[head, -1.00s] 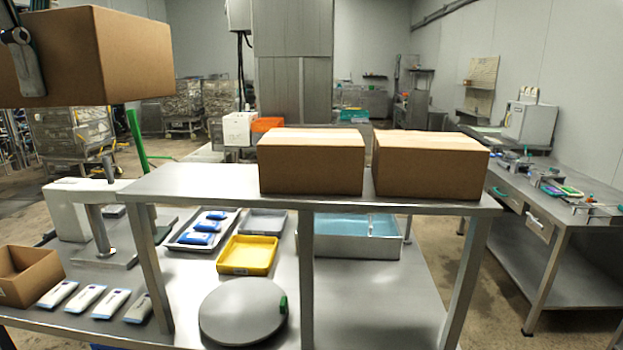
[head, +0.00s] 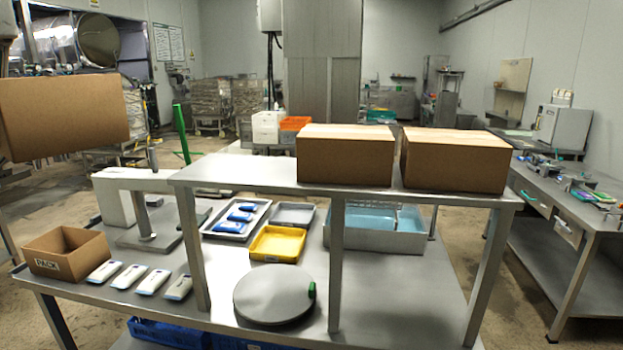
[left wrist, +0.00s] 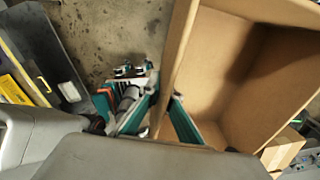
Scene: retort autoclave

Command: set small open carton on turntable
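A brown cardboard carton (head: 62,115) hangs in the air at the left of the head view. The left wrist view looks into its open inside (left wrist: 235,75). My left gripper (left wrist: 163,98) has one teal finger on each side of a carton wall and appears shut on it. In the head view this gripper is hidden. The turntable (head: 274,296), a grey round disc with a green tab, lies empty on the lower tabletop, right of and below the carton. Another small open carton (head: 58,266), marked PACK, stands at the table's left end. My right gripper is not in view.
White-and-blue packs (head: 141,279) lie in a row left of the turntable. A yellow tray (head: 277,257) is behind it. A raised shelf (head: 240,176) on posts (head: 336,265) overhangs the table and bears two closed boxes (head: 346,158). One post stands just right of the turntable.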

